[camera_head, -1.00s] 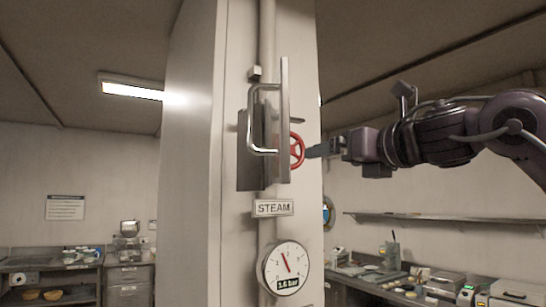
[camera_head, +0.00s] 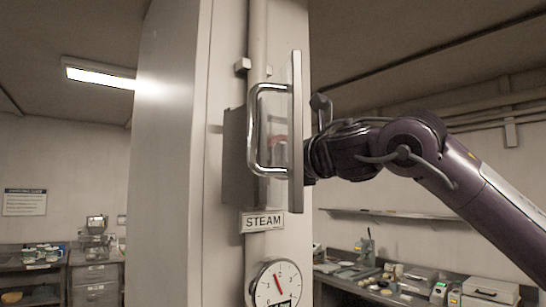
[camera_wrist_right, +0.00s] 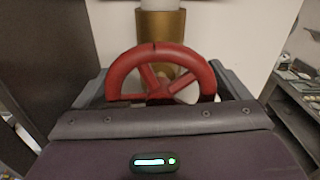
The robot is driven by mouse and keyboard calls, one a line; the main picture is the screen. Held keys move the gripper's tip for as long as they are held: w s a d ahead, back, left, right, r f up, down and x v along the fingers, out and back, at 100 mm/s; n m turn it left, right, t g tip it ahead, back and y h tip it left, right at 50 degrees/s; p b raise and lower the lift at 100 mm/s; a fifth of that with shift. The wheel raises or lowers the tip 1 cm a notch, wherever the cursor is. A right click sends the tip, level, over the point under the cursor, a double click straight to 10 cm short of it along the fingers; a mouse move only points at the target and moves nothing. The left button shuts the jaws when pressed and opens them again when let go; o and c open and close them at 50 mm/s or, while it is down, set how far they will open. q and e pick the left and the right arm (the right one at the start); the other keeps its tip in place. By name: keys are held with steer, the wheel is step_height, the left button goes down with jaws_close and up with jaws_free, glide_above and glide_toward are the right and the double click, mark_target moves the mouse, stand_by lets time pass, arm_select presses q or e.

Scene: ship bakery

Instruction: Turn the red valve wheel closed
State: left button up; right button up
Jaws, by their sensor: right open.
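The red valve wheel (camera_wrist_right: 160,62) shows large in the right wrist view, in front of a brass-coloured fitting (camera_wrist_right: 160,35) on a pale pipe. My right gripper (camera_wrist_right: 160,84) is open, its grey fingers to the left and right of the wheel's lower part. I cannot tell whether they touch the rim. In the head view the wheel (camera_head: 279,141) is only a faint red patch behind the open cover (camera_head: 296,190) with its chrome handle (camera_head: 254,130). That cover also hides the right gripper's fingers there. My left gripper is not in view.
The wheel's box stands on a pale column, above a STEAM sign (camera_head: 262,222) and a round gauge (camera_head: 275,286), partly cut off. The open cover's edge stands close to my right wrist. A cluttered counter (camera_head: 400,285) and a shelf (camera_head: 385,214) lie at the right.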

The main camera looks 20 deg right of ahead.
steer(key=shift+s+d, duration=0.1)
steer(key=shift+s, duration=0.05)
steer(key=shift+s+d+r, duration=0.1)
steer(key=shift+s, duration=0.2)
steer(key=c, duration=0.4)
steer(key=shift+c, duration=0.9)
steer(key=c, duration=0.4)
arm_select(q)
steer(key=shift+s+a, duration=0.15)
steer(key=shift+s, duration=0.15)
